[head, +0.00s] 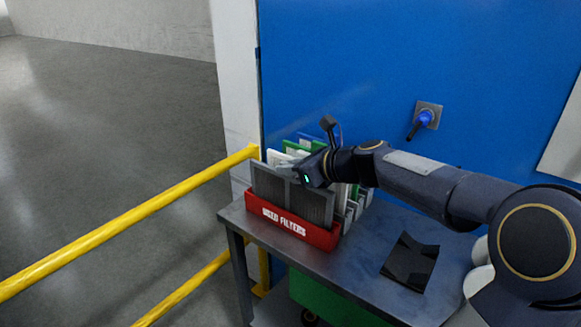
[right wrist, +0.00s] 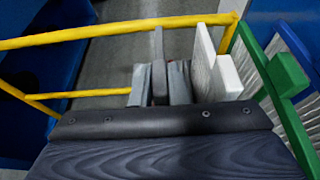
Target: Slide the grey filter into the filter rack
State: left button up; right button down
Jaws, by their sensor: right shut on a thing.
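The grey filter (head: 268,184) is a dark, ribbed panel with a vertical bar at its middle. It stands upright behind the front wall of a red bin (head: 321,238) lettered "USED FILTERS", and its lower edge is hidden there. My right gripper (head: 291,172) is at its top and is shut on it. In the right wrist view the fingers (right wrist: 160,85) close on a thin grey edge (right wrist: 158,50). Behind the grey filter stand a white filter (head: 275,157) and a green filter (head: 293,147); these also show in the right wrist view. My left gripper is not in view.
The bin stands on a dark metal table (head: 350,268). A black folded object (head: 410,262) lies on the table at right. A yellow railing (head: 130,222) runs along the left. A blue wall (head: 340,60) with a plugged socket (head: 425,117) rises behind.

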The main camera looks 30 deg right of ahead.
jog(key=shift+f, duration=0.15)
jog(key=c, duration=1.3)
grip_release()
jog(key=v, duration=0.8)
jog(key=shift+w+d+p, duration=0.1)
jog(key=shift+p, duration=0.25)
